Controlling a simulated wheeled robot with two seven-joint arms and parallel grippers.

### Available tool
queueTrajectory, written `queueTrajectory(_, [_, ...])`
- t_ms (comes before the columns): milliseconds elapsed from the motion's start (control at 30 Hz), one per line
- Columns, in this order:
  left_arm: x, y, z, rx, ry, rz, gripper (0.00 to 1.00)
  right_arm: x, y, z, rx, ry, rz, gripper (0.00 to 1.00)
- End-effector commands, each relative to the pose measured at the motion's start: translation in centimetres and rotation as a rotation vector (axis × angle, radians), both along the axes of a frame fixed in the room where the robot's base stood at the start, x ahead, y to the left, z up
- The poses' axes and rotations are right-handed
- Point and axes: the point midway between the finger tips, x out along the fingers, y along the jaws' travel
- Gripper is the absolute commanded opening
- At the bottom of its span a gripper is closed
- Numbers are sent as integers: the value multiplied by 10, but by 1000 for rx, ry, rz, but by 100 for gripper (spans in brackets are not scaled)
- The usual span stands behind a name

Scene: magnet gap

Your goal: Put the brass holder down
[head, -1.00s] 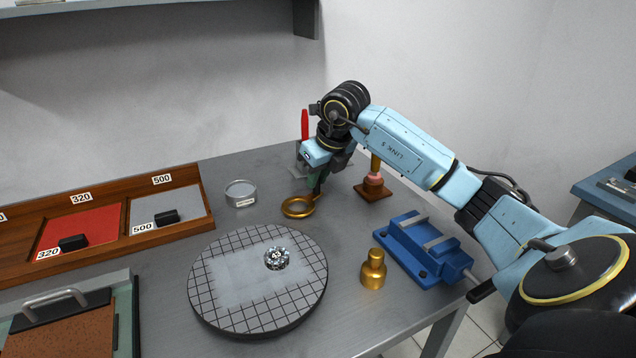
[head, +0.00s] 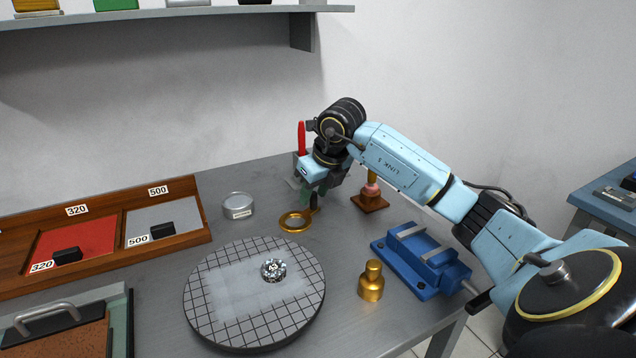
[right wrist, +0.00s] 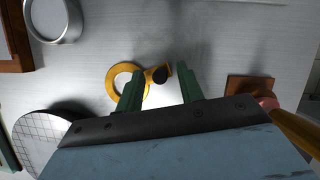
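The brass holder (head: 294,222), a ring with a short arm and a dark upright knob, sits on the grey table behind the round gridded plate. It also shows in the right wrist view (right wrist: 117,82), where its dark knob lies between my fingers. My right gripper (head: 314,194) is just above the knob. In the right wrist view its green fingers (right wrist: 160,78) are spread, with a visible gap on both sides of the knob. My left gripper is not in view.
A wooden stand (head: 371,202) is close right of my right gripper, a red-handled tool behind it. A round tin (head: 239,205) stands left. The gridded plate (head: 215,327), brass weight (head: 371,283) and blue vise (head: 420,262) are nearer. Bare table surrounds the ring.

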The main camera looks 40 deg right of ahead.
Motion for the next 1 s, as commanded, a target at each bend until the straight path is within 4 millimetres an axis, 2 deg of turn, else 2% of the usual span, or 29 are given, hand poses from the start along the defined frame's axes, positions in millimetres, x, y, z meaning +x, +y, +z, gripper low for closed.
queueTrajectory(67, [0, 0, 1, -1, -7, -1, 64, -1, 0, 7, -1, -3, 0, 37])
queueTrajectory(400, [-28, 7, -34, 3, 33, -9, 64, -27, 1, 73, -4, -6, 0, 37])
queueTrajectory(600, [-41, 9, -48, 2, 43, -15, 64, -40, 2, 102, -2, -3, -1, 37])
queueTrajectory(767, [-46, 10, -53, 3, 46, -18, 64, -45, 3, 112, -1, -2, 0, 37])
queueTrajectory(1000, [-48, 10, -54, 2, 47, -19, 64, -46, 3, 113, 0, -1, 0, 37])
